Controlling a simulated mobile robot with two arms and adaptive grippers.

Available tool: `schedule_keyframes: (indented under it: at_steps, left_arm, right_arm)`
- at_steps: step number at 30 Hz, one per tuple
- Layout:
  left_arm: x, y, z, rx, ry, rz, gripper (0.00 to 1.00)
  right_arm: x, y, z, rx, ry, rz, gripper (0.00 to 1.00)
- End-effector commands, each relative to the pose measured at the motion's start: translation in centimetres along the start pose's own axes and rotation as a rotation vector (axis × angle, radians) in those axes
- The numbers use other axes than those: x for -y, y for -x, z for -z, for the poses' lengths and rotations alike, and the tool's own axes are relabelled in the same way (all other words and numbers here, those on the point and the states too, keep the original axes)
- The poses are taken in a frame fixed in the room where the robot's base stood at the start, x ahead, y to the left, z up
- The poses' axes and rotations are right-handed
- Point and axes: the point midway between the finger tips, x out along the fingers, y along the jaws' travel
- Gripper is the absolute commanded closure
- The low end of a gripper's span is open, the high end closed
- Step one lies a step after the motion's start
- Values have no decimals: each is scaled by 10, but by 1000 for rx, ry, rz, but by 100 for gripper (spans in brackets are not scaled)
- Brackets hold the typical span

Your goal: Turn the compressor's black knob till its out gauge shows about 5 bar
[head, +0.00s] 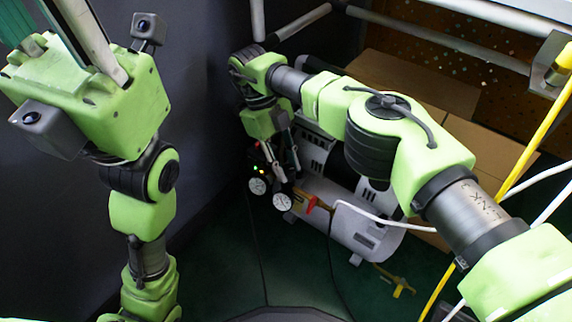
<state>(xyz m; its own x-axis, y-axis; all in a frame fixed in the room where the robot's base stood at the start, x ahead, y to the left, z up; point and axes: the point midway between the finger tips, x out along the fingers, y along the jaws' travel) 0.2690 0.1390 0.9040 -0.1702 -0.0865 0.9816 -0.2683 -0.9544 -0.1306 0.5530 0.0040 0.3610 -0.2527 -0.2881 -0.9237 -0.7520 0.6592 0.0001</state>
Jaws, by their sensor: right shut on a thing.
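The compressor (352,222) is a silver-white tank with a dark motor on top, low in the middle of the head view. Two round white gauges, a left one (257,186) and a right one (281,201), face me at its left end; their needles are too small to read. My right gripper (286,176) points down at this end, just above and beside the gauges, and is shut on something. The black knob is hidden at the fingers, so I see little of the grip. My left gripper (85,42) is raised at the upper left, away from the compressor; its fingertips are cut off.
A red part (311,204) on a brass fitting and a white hose (365,214) are close to the gauges. Small lights glow above the left gauge. Cardboard boxes (400,75) and a metal frame (470,40) stand behind. A yellow pipe (535,130) runs at right.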

Motion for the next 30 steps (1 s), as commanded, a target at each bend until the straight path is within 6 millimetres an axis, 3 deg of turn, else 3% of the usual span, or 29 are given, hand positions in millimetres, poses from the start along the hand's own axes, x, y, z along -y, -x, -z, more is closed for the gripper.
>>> schedule_keyframes:
  at_steps: [10, 11, 12, 23, 30]
  left_arm:
    - [0, 0, 1, -2, 0, 0, 76]
    - [0, 0, 2, -3, 0, 1, 76]
    - [0, 0, 2, -3, 0, 1, 76]
    - [2, 0, 2, -3, -1, 8, 76]
    - [1, 0, 1, -2, 0, 5, 76]
  right_arm:
    - [0, 0, -1, 4, -1, 0, 96]
    - [0, 0, -1, 4, 0, 0, 70]
    - [0, 0, -1, 3, 0, 0, 68]
    - [0, 4, 1, 2, -1, 1, 68]
    - [1, 40, 15, 4, 0, 2, 68]
